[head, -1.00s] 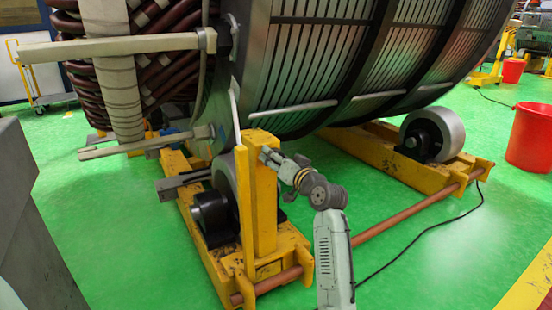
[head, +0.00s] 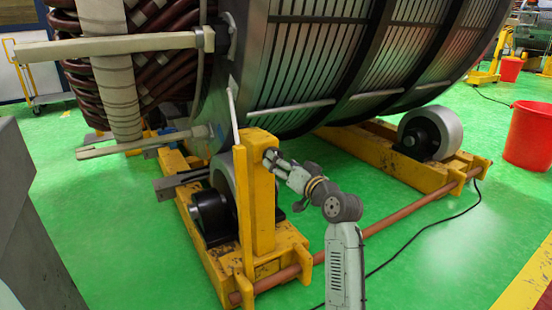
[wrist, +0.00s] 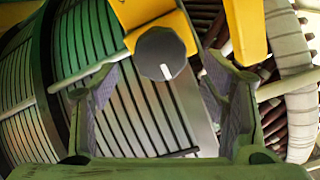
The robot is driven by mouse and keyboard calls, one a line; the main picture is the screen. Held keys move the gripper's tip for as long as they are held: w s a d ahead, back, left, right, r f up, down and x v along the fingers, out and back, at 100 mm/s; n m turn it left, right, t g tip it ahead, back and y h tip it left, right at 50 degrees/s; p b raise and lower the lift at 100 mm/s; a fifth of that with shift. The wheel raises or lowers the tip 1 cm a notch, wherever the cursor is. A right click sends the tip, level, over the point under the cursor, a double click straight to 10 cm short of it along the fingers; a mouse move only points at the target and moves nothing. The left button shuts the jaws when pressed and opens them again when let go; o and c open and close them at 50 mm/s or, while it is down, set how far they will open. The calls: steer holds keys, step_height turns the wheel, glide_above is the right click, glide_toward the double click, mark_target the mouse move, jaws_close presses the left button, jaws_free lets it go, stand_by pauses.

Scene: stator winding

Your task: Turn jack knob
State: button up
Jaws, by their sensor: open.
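The jack knob (wrist: 160,54) is a dark round dial with a white line near its lower edge. It sits on a yellow jack post, whose top (wrist: 145,15) shows in the wrist view. In the head view the yellow jack post (head: 262,205) stands upright in front of the stator. My gripper (wrist: 160,84) is open and empty. Its two fingers are on either side below the knob in the wrist view, with a gap to it. In the head view my gripper (head: 275,163) is close to the post's upper right side, and the knob is hard to make out there.
The large stator (head: 310,65) rests on rollers, one of them at right (head: 432,135), on a yellow frame (head: 390,160). A copper-coloured rod (head: 385,224) runs along the floor. A red bucket (head: 530,138) stands at right. The green floor right of my arm is mostly clear.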

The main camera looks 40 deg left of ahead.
steer(key=v, duration=0.7)
steer(key=shift+a, duration=0.2)
